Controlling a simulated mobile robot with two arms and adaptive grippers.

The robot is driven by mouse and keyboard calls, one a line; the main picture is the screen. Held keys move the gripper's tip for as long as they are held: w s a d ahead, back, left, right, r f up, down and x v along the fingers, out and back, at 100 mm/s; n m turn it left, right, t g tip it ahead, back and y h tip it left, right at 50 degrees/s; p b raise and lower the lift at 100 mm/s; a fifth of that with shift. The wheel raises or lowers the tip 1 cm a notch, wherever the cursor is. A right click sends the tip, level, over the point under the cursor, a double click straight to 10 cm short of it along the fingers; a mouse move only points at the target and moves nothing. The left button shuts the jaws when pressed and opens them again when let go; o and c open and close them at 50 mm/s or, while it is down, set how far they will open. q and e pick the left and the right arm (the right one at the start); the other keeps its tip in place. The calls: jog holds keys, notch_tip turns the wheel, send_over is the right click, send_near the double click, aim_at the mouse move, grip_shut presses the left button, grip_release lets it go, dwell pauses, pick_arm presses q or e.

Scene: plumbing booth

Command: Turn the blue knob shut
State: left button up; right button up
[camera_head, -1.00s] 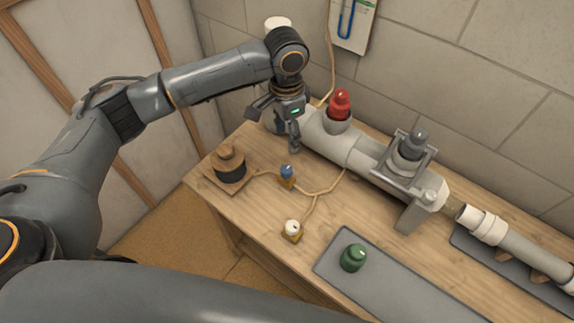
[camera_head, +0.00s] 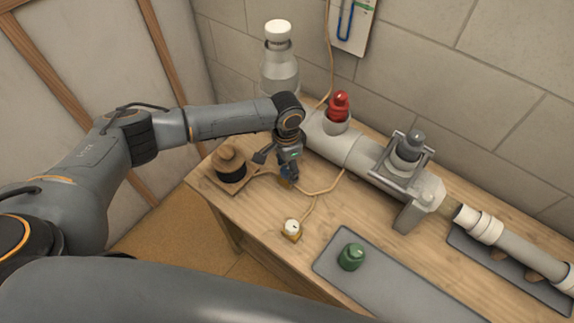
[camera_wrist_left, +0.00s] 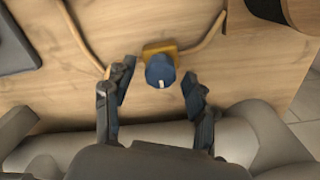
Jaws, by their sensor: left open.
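The blue knob (camera_wrist_left: 160,70) sits on a small yellow base on the wooden bench, with a pale mark on its face. In the wrist view it stands between the fingers of my left gripper (camera_wrist_left: 158,76), close to the fingertips, with a gap on each side. In the head view my left gripper (camera_head: 277,168) is open, low over the bench, and hides most of the knob. A bit of the knob's yellow base (camera_head: 287,184) shows below the gripper. My right gripper is not in view.
A white knob (camera_head: 292,227) and a wooden spool (camera_head: 230,165) are nearby. A pipe with a red cap (camera_head: 339,104) and a grey cap (camera_head: 411,144) runs along the wall. A green cap (camera_head: 351,257) sits on a grey mat (camera_head: 400,290). Cords lie on the bench.

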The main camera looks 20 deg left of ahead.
pick_arm(q)
jog(key=c, duration=1.1)
jog(key=shift+c, duration=0.2)
jog(key=m+p, duration=0.1)
jog(key=m, duration=0.3)
jog(key=shift+r+p, duration=0.1)
jog(key=shift+p, duration=0.3)
jog(key=m+p, duration=0.1)
jog(key=m, duration=1.2)
jog(key=shift+s+m, duration=0.1)
jog(key=shift+m, duration=0.3)
